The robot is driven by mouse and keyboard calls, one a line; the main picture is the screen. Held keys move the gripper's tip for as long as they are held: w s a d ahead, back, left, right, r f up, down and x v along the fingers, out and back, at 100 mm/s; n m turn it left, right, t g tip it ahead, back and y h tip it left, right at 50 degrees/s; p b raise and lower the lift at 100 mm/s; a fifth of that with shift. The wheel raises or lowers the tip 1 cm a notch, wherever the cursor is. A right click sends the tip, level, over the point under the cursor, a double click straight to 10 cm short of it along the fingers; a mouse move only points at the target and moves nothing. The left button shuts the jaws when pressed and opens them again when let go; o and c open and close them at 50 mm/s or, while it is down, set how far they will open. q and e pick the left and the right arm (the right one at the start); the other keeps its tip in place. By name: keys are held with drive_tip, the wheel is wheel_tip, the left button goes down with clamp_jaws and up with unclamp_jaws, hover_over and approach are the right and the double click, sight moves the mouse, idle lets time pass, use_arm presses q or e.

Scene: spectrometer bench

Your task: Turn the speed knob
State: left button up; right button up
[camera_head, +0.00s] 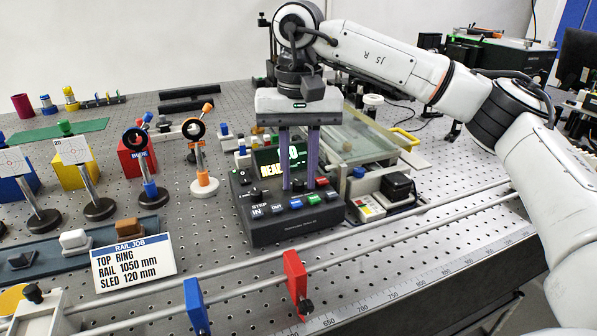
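A black control box (285,226) stands on the perforated bench in the middle of the view. It has a lit display (268,166) with green and white characters, several coloured buttons, and STEP IN / OUT labels. My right gripper (299,187) comes down over the box, its two fingers pointing downward and standing apart. A small dark knob (297,185) shows between the fingertips on the box top; whether the fingers touch it I cannot tell. The fingers partly cover the display. My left gripper is out of view.
A white sign (133,263) reads RAIL JOB. A metal rail runs along the front, with a blue plate (196,307) and a red plate (296,282) on it. Posts with optics stand at the left. A clear-lidded tray (357,140) sits behind the box, to the right.

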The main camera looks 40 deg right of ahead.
drive_tip(key=shift+c, duration=0.5)
clamp_jaws()
